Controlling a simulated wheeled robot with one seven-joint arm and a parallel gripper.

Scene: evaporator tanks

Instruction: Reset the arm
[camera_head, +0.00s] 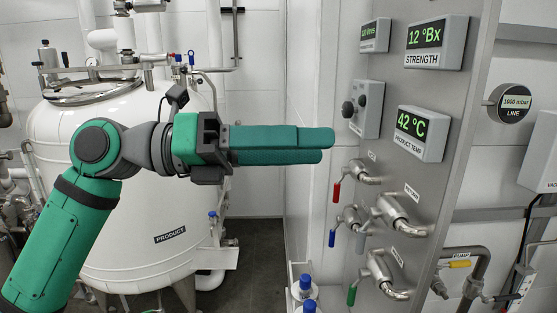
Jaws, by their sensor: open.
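My arm reaches in from the lower left, bent at a green and dark grey elbow, with its forearm roughly level. My gripper (327,147) is at the middle of the view, its long green fingers pointing right toward the panel. The fingers overlap from this side, so the gap between them is hard to see. It is open and nothing shows in it. The fingertips are in front of the panel's left edge in the picture; I cannot tell how far off they are.
A white PRODUCT tank (170,260) stands behind my arm. At right, a grey panel (395,165) bears displays, including a STRENGTH display (436,42), and several valves with coloured handles, including a red handle (337,191). Blue-capped bottles (306,283) stand low at centre.

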